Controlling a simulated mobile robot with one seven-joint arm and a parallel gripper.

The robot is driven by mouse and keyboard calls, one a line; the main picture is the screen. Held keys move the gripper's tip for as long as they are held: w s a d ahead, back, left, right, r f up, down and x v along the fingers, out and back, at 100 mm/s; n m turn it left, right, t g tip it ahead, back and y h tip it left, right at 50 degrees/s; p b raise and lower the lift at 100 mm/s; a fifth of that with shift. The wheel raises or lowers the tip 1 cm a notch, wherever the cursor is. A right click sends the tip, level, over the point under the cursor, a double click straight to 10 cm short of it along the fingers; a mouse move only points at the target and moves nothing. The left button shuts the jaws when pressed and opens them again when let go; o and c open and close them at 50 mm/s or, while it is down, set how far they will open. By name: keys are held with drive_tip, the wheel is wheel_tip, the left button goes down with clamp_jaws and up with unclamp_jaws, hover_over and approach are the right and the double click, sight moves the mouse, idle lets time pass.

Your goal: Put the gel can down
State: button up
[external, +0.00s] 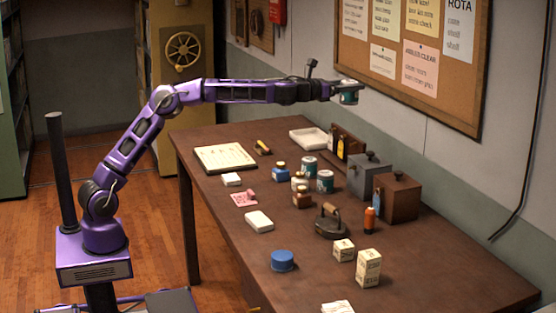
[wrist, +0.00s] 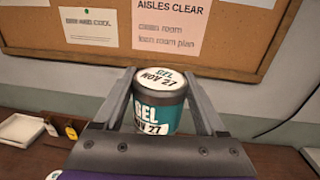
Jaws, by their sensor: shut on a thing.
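The gel can (wrist: 159,100) is teal with a white lid and a label reading "GEL NOV 27". It is upright between the two fingers of my gripper (wrist: 162,105) in the wrist view. In the external view my gripper (external: 348,88) is shut on the gel can (external: 349,97), held well above the back of the table, near the notice board. The brown wooden table (external: 225,215) is below. Two similar teal cans stand on it, one (external: 309,167) behind the other (external: 325,181).
A white tray (external: 308,139), a grey box (external: 369,176), a brown box (external: 396,197) and an iron (external: 330,222) stand on the table. A notice board (external: 455,75) hangs behind. Bare tabletop shows at the front left and far right.

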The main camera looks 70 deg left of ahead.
drive_tip(key=d, duration=0.2)
drive_tip(key=shift+s+d+f, duration=0.25)
drive_tip(key=shift+s+d, duration=0.05)
drive_tip(key=shift+d, duration=0.05)
wheel_tip(320, 180, down, 35)
drive_tip(key=shift+f+b, duration=0.1)
drive_tip(key=shift+b, duration=0.4)
drive_tip(key=shift+f, duration=0.2)
drive_tip(key=o, duration=1.2)
drive_tip(key=shift+o, duration=0.2)
